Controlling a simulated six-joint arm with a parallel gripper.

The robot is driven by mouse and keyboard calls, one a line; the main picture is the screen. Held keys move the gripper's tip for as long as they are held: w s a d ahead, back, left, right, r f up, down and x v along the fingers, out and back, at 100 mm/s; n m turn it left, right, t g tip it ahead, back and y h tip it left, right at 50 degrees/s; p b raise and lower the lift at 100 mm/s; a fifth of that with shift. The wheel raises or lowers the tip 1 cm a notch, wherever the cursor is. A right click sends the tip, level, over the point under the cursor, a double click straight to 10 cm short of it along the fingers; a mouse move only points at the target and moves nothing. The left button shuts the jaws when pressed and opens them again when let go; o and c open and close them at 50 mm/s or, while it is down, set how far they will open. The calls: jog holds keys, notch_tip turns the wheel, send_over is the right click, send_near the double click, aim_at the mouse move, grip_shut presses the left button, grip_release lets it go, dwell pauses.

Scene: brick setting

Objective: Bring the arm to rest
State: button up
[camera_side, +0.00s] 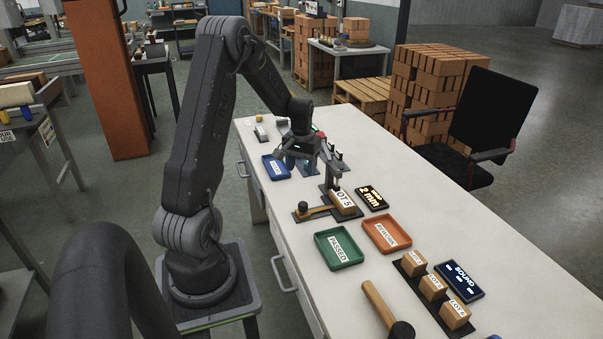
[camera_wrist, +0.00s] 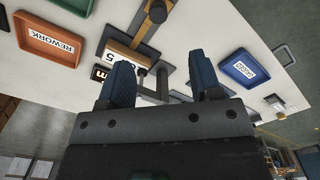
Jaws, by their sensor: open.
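My gripper (camera_side: 308,155) is open above the white table (camera_side: 290,250), behind the block marked LOT 5 (camera_side: 344,203) in the side view. In the wrist view, the two blue fingertips of my gripper (camera_wrist: 162,80) stand apart with no block between them. The LOT 5 block sits in a dark fixture with a wooden, black-knobbed lever (camera_side: 312,210). In the wrist view, the block (camera_wrist: 118,52) lies beyond the left finger, partly hidden by it. My arm stands bent, reaching over the table.
A green PASSED tray (camera_side: 325,257), an orange REWORK tray (camera_side: 403,241) and a blue tray (camera_side: 267,170) look empty. Several LOT blocks (camera_side: 433,287) sit on a dark rack beside a SOUND display (camera_side: 461,274). A mallet (camera_side: 380,305) lies in front. A 2 mm display (camera_side: 372,197) stands by the fixture.

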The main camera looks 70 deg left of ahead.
dwell(0.3)
jog(key=w+d+r+m+t+y, duration=0.1)
jog(key=d+r+m, duration=0.1)
jog(key=d+r, duration=0.65)
jog(key=d+r+m+t, duration=0.2)
jog(key=d+r, duration=0.4)
jog(key=d, duration=0.5)
jog(key=s+d+r+m+t+h, duration=0.1)
jog(key=s+d+r+m, duration=0.3)
jog(key=s+d, duration=0.7)
jog(key=d+m+t, duration=0.1)
jog(key=d, duration=0.2)
jog(key=shift+s+d+t, duration=0.2)
jog(key=shift+t, duration=0.1)
jog(key=shift+r, duration=0.1)
